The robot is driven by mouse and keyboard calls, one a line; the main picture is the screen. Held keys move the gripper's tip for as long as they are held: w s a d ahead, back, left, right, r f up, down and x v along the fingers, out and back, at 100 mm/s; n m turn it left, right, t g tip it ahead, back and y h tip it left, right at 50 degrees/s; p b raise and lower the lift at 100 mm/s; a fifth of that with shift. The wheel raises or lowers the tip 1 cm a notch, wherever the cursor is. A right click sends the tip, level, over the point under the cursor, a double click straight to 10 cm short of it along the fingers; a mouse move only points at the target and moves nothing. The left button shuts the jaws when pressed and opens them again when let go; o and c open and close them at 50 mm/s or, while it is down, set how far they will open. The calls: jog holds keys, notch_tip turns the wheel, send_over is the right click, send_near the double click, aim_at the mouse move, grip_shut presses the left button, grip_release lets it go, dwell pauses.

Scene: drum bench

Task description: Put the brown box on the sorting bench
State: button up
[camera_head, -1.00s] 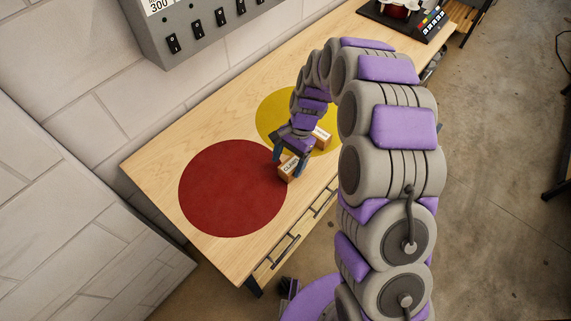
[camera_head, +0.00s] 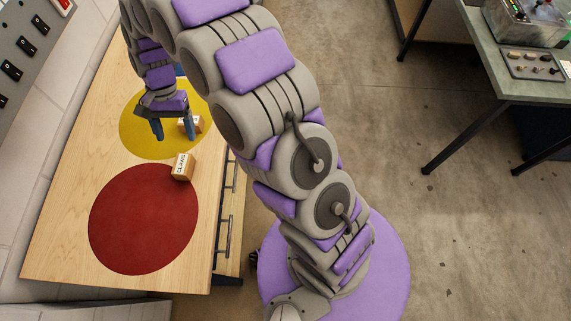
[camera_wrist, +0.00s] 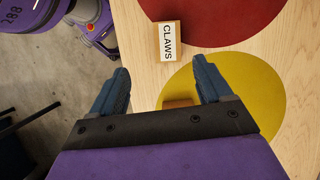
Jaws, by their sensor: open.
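A brown box with a white "CLAWS" label (camera_head: 182,167) rests on the wooden bench (camera_head: 62,172), by the edge of the red circle and near the bench's front edge. It also shows in the wrist view (camera_wrist: 170,45), beyond my fingertips. A second brown box (camera_head: 198,124) stands on the yellow circle, partly hidden behind a finger. In the wrist view a part of it (camera_wrist: 178,102) shows between my fingers, the rest hidden by my gripper. My gripper (camera_head: 172,132) is open over the yellow circle, apart from the labelled box.
The red circle (camera_head: 143,220) is bare, and so is the bench's left side. A green-topped table (camera_head: 520,85) with a clear bin and a small tray stands at the right. Open concrete floor lies between.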

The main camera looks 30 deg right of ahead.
jog(key=s+d+r+n+t+h, duration=0.1)
jog(key=s+d+r+n, duration=0.1)
jog(key=s+d+r, duration=0.4)
jog(key=s+d+r+n, duration=0.1)
jog(key=s+d+r, duration=0.3)
jog(key=s+r, duration=0.3)
jog(key=s+d+n, duration=0.1)
jog(key=s+d, duration=0.1)
jog(key=s, duration=0.4)
jog(key=s+d+n, duration=0.1)
jog(key=s+d, duration=0.2)
jog(key=s, duration=0.3)
jog(key=s+d+t+h, duration=0.1)
jog(key=s+d, duration=0.2)
jog(key=s, duration=0.3)
jog(key=shift+s+n, duration=0.2)
jog(key=shift+n, duration=0.2)
jog(key=shift+d+f, duration=0.1)
jog(key=shift+d, duration=0.15)
